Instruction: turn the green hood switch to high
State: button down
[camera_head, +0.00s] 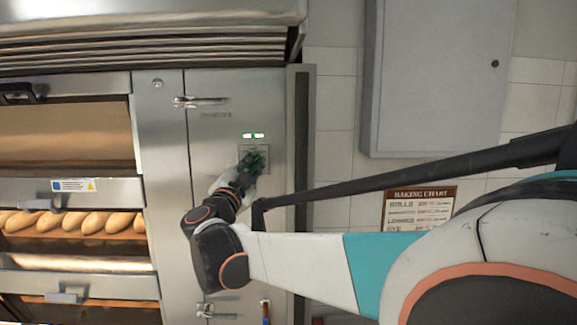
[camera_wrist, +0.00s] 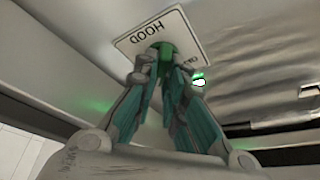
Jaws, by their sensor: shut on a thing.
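The green hood switch (camera_wrist: 167,49) sits on a white plate (camera_wrist: 133,43) marked HOOD, which shows upside down in the wrist view. My gripper (camera_wrist: 165,68) is shut on the switch, one finger on each side of it. In the head view my gripper (camera_head: 251,163) reaches the plate on the steel panel (camera_head: 222,135) beside the ovens. There the fingers cover the switch. The setting of the switch cannot be read, since the fingers hide part of the knob and plate.
Two green lights (camera_head: 253,135) glow above the plate. A door latch (camera_head: 200,102) juts out at the upper left of the plate. Bread (camera_head: 93,222) lies in an oven at left. A grey wall cabinet (camera_head: 437,80) and a baking chart (camera_head: 418,208) are at right.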

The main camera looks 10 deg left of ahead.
jog(key=shift+r, duration=0.1)
dwell(0.3)
jog(key=c, duration=1.7)
grip_release()
jog(key=shift+o, duration=0.2)
jog(key=shift+w, duration=0.15)
jog(key=v, duration=0.8)
